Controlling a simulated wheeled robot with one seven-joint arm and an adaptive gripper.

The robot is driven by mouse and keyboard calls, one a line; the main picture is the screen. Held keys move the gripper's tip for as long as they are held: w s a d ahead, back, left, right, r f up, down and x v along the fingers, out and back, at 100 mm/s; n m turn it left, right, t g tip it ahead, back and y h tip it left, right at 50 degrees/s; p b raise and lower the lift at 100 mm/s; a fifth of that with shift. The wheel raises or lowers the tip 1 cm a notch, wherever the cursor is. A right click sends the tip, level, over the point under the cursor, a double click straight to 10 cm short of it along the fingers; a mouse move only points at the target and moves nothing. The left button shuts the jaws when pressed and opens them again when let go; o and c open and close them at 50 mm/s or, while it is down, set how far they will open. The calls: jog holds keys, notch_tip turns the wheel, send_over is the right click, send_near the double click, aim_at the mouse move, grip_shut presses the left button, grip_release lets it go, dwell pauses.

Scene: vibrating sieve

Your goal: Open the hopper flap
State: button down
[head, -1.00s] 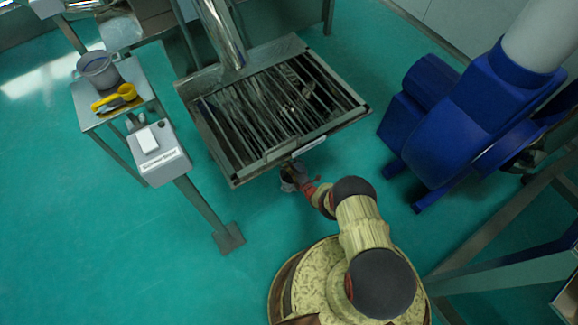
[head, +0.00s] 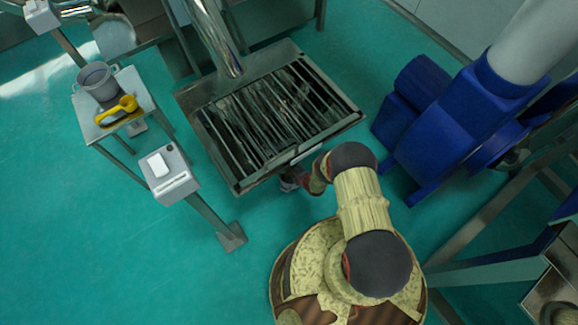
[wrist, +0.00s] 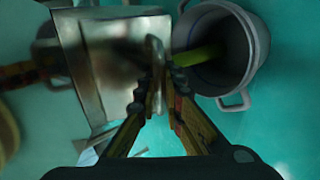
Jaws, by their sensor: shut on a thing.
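In the head view, my gripper (head: 290,180) is at the front edge of the sieve unit (head: 235,178), mostly hidden by its rim and my arm. In the wrist view, the fingers (wrist: 157,75) come together at the right edge of a shiny metal panel, which looks like the hopper flap (wrist: 110,60). The fingers are shut on that edge, though the exact grip is dark and blurred. I cannot tell how far the flap stands open.
A grey pot (wrist: 250,75) with something yellow-green inside is close right of the fingers. In the head view, another pot (head: 97,85) and a yellow scoop (head: 122,108) are on a small stand. A control box (head: 168,172) is left; a blue machine (head: 440,120) is right.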

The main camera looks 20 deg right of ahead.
jog(key=shift+s+r, duration=0.1)
jog(key=shift+s, duration=0.05)
jog(key=c, duration=2)
grip_release()
jog(key=shift+c, duration=0.2)
jog(key=shift+o, duration=0.3)
jog(key=shift+d+r, duration=0.1)
jog(key=v, duration=1.1)
jog(key=shift+s+r, duration=0.2)
jog(key=shift+r, duration=0.2)
